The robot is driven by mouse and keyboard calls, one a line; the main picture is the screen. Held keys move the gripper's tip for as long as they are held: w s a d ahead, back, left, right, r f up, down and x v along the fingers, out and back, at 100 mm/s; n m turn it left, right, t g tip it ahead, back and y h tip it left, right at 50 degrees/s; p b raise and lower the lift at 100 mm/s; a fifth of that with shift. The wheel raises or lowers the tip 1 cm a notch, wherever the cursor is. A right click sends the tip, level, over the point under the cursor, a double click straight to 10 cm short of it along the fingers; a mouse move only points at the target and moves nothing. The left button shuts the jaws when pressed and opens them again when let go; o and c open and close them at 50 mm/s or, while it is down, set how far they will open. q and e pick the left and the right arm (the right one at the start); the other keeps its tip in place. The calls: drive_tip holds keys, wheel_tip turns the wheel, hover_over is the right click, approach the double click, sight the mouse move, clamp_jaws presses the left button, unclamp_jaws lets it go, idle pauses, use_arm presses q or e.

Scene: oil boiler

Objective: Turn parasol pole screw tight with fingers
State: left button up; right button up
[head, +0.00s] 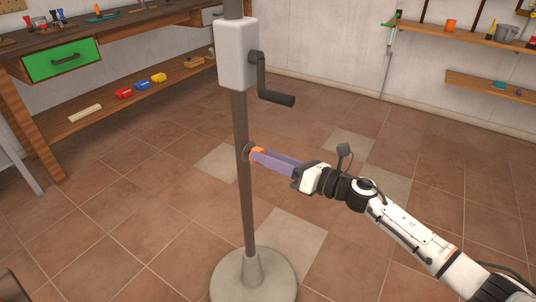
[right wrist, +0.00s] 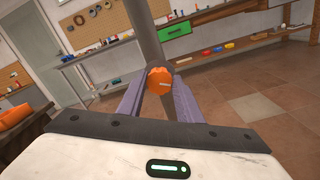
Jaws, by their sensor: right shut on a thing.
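The parasol pole (head: 243,190) is a grey upright tube standing in a round pale base (head: 253,278). The orange screw (right wrist: 159,80) sticks out from the side of the pole, below the white crank housing (head: 236,55). My right gripper (head: 259,153) reaches it from the right, its purple fingers shut on the screw. In the right wrist view the screw sits between the two fingertips, with the pole behind it. Most of the screw is hidden by the fingers in the head view. My left gripper is not in view.
A black crank handle (head: 274,97) juts right from the housing, above my right gripper. A wooden workbench (head: 130,32) with a green drawer (head: 60,60) stands at the back left. Wall shelves (head: 490,86) are at the right. The tiled floor around the pole is clear.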

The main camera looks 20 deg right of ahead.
drive_tip(key=m+p, duration=0.2)
drive_tip(key=m, duration=0.4)
drive_tip(key=m+p, duration=0.3)
drive_tip(key=m, duration=0.3)
drive_tip(key=shift+d+f+m, duration=0.15)
drive_tip(key=shift+f+m, duration=0.05)
drive_tip(key=shift+m, duration=0.2)
idle(0.3)
drive_tip(key=o, duration=1)
drive_tip(key=shift+o, duration=0.2)
drive_tip(key=v, duration=1)
